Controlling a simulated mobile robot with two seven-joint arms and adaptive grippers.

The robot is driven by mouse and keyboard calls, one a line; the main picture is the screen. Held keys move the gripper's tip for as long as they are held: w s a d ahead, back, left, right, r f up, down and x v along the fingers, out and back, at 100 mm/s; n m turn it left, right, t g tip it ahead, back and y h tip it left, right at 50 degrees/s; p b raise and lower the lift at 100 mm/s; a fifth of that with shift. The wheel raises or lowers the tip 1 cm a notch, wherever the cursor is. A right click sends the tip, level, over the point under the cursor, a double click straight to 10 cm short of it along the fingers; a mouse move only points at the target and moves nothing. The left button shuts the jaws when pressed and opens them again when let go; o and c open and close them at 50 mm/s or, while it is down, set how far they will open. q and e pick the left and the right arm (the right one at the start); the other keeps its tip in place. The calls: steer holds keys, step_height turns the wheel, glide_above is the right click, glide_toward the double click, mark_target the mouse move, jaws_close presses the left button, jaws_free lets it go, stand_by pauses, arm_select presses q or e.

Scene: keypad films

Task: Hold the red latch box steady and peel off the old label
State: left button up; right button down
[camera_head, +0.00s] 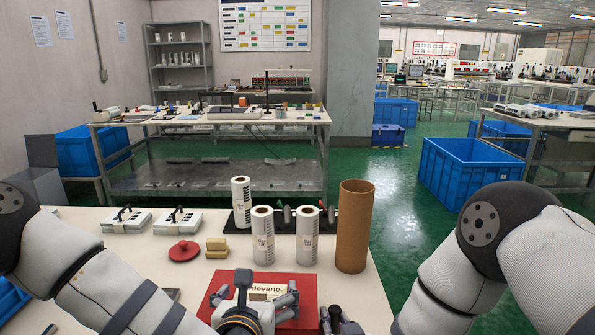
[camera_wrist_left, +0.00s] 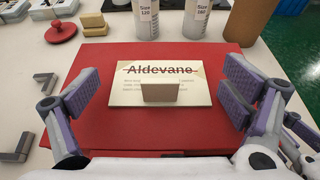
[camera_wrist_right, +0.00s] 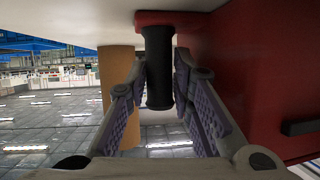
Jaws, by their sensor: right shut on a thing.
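The red latch box (camera_head: 308,286) lies on the white table, and its red top (camera_wrist_left: 95,70) fills the middle of the left wrist view. My right gripper (camera_wrist_right: 162,105) is shut on the black handle (camera_wrist_right: 158,65) at the box's side. In the head view my right gripper (camera_head: 338,318) shows only partly.
Behind the box stand white rolls (camera_head: 262,235) and a tall brown tube (camera_head: 354,225). A red round-knobbed disc (camera_head: 183,251) and yellow blocks (camera_head: 216,247) lie at the back left. Grey angled pieces (camera_wrist_left: 38,85) lie left of the box. White boxes (camera_head: 176,221) stand further back.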

mark_target(257, 292)
arm_select(q)
steer(key=shift+a, duration=0.15)
steer(key=c, duration=1.4)
arm_select(e)
steer(key=shift+d, duration=0.1)
arm_select(q)
steer(key=shift+o, duration=0.2)
steer(key=shift+a, duration=0.15)
arm_select(e)
steer(key=shift+d, duration=0.15)
arm_select(q)
steer(key=shift+w, duration=0.1)
arm_select(e)
steer(key=shift+w, duration=0.1)
steer(key=shift+d, duration=0.1)
arm_select(q)
steer(key=shift+r, duration=0.35)
steer(key=shift+c, duration=0.2)
arm_select(e)
steer(key=shift+a, duration=0.2)
arm_select(q)
steer(key=shift+d+r, duration=0.25)
steer(key=shift+r, duration=0.15)
arm_select(e)
steer(key=shift+a, duration=0.15)
arm_select(q)
steer(key=shift+r, duration=1.9)
jaws_close()
steer(key=shift+r, duration=2)
